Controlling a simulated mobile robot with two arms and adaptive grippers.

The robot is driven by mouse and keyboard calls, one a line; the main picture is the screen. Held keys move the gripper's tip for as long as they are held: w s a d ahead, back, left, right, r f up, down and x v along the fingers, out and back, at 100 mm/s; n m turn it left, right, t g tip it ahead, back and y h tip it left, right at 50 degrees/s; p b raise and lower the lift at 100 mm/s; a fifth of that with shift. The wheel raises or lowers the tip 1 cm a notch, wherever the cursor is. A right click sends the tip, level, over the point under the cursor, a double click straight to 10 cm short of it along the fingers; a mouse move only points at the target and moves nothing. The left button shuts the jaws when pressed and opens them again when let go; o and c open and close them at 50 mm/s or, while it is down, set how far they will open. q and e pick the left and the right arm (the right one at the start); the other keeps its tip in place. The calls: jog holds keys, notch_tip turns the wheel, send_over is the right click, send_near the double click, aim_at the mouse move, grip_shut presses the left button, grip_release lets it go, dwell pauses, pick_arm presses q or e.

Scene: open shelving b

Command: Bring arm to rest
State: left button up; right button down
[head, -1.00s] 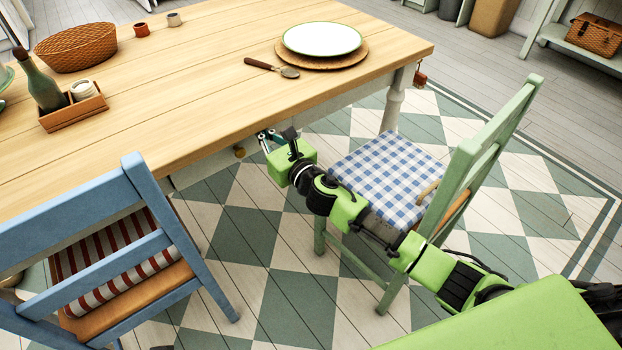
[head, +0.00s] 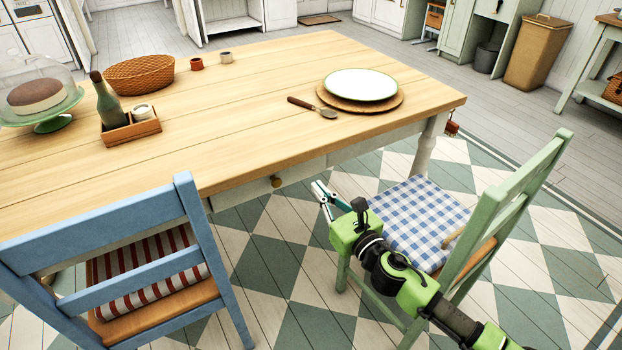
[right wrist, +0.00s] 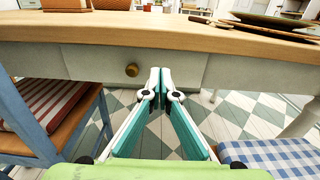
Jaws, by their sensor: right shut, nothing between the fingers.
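My right arm comes in from the lower right in the head view, in front of the green chair. Its gripper (head: 322,194) is beside the table's front edge, below the level of the top. In the right wrist view the gripper's fingers (right wrist: 161,88) are together and hold nothing. They point at the table's apron, near a drawer with a round brass knob (right wrist: 132,70), and do not appear to touch it. The knob also shows in the head view (head: 276,182). My left gripper does not show.
A wooden table (head: 250,120) carries a plate (head: 361,84), a spoon (head: 313,107), a basket (head: 139,74) and a bottle (head: 107,103). A blue chair (head: 95,230) stands left. A green chair (head: 520,185) with a checked cushion (head: 420,215) stands close to my right arm. Floor between the chairs is clear.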

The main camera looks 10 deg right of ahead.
jog(key=shift+v, duration=0.95)
